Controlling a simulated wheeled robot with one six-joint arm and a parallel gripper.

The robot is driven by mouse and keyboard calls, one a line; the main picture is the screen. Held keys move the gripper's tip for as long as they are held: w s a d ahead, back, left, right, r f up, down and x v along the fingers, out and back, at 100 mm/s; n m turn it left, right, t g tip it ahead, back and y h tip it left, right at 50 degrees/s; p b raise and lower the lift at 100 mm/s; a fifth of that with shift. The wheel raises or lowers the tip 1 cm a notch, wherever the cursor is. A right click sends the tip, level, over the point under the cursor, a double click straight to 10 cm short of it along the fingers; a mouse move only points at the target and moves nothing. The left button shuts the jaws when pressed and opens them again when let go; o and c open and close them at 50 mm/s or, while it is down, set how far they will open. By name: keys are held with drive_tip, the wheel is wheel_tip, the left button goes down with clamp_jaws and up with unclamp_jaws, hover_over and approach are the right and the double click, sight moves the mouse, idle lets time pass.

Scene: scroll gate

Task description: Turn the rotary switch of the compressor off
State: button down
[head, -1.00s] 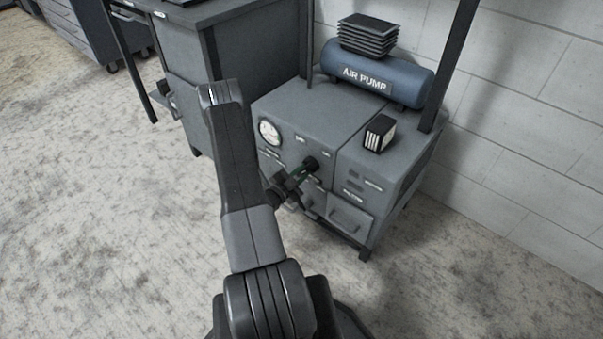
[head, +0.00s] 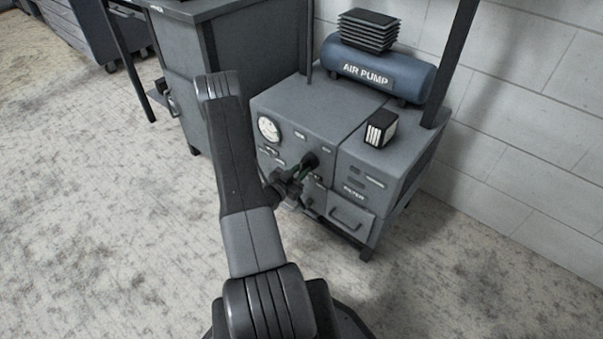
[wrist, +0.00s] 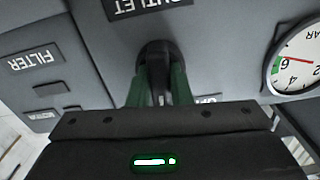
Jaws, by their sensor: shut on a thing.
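The compressor is a grey cabinet (head: 318,110) with a blue AIR PUMP tank (head: 378,75) on top, right of centre in the head view. Its black rotary switch (head: 311,160) sticks out of the front face. In the wrist view the switch (wrist: 158,58) is at upper centre, below an upside-down OUTLET label. My gripper (head: 298,178) is at the front face, shut on the switch. In the wrist view its green-edged fingers (wrist: 160,88) lie on both sides of the switch. Part of the switch is hidden between them.
A round pressure gauge (head: 269,129) is left of the switch; it also shows in the wrist view (wrist: 297,62). A drawer with a handle (head: 350,216) is low on the right. A grey workbench (head: 245,60) stands to the left. The floor in front is clear.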

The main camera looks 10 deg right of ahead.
drive_tip(key=n+b, duration=0.1)
drive_tip(key=n, duration=0.3)
drive_tip(key=shift+s+n, duration=0.1)
drive_tip(key=shift+n, duration=0.2)
drive_tip(key=shift+d+n+b, duration=0.1)
drive_tip(key=shift+n+b, duration=0.25)
drive_tip(key=shift+n, duration=1.55)
drive_tip(key=c, duration=1.3)
unclamp_jaws()
drive_tip(key=p+v, duration=0.2)
drive_tip(key=v, duration=1.2)
drive_tip(key=shift+d, duration=0.1)
